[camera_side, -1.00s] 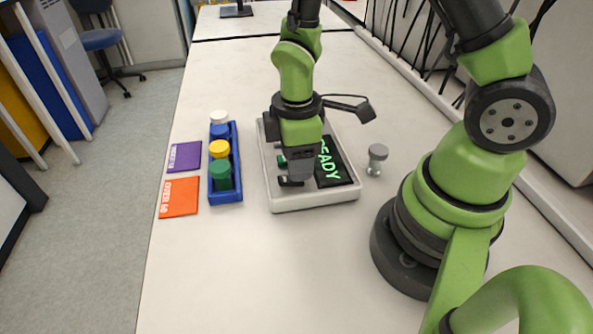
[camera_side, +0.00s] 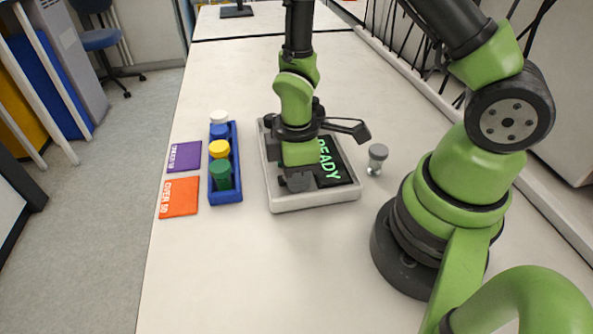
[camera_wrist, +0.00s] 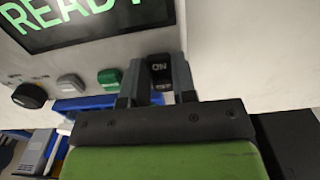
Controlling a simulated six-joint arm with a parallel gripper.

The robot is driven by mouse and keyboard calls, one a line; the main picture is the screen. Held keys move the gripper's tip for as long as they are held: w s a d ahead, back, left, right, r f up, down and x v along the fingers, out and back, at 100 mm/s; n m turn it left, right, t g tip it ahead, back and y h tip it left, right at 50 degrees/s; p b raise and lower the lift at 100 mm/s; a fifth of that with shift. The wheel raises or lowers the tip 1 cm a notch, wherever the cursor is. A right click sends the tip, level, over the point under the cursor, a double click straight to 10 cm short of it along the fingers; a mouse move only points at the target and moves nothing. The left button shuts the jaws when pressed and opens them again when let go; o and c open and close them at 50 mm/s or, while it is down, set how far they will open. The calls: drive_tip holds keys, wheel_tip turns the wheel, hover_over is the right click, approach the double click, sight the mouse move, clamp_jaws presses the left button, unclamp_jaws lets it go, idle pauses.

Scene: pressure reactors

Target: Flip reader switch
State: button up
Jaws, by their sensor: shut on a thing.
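The reader (camera_side: 318,203) is a pale grey box whose black screen (camera_side: 333,163) shows READY in green letters. In the wrist view, the screen (camera_wrist: 90,18) is at the top left. The reader switch (camera_wrist: 160,70) is black, with ON marked on it, and sits between the fingers. My gripper (camera_wrist: 158,78) is shut on the switch, one finger on each side. In the side view, my gripper (camera_side: 298,183) is low at the reader's front, and the switch is hidden there. Which way the switch is tilted I cannot tell.
On the reader's front are a green button (camera_wrist: 109,77), a grey button (camera_wrist: 71,82) and a black knob (camera_wrist: 29,95). A blue rack (camera_side: 226,196) holds several capped vials left of the reader, beside purple (camera_side: 184,156) and orange (camera_side: 179,197) cards. A grey-capped vial (camera_side: 377,157) stands right.

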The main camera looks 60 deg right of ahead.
drive_tip(key=shift+a+g+h, duration=0.1)
drive_tip(key=shift+g+h, duration=0.3)
drive_tip(key=o, duration=0.9)
drive_tip(key=shift+r, duration=0.1)
drive_tip(key=r, duration=0.6)
drive_tip(key=w+r, duration=0.1)
drive_tip(key=r, duration=0.2)
drive_tip(key=shift+a+r, duration=0.35)
drive_tip(key=shift+r, duration=0.05)
